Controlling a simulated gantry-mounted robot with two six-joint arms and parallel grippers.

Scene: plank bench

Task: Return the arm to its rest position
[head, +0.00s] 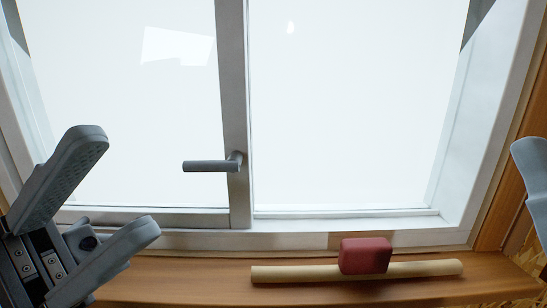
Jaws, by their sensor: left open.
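My left gripper (122,182) is at the lower left of the head view. Its two grey fingers are spread wide, with nothing between them. It is left of the window handle (210,166) and apart from it in the picture. The grey handle lies level, pointing left from the window's middle post. At the right edge, a blue-grey part (531,168) shows, probably a finger of my right gripper; the rest of it is out of frame.
A red block (366,256) sits at a pale wooden rod (300,273) on the brown wooden sill (200,284). The white window frame (236,100) stands behind the sill. The sill looks clear left of the rod, up to my left gripper.

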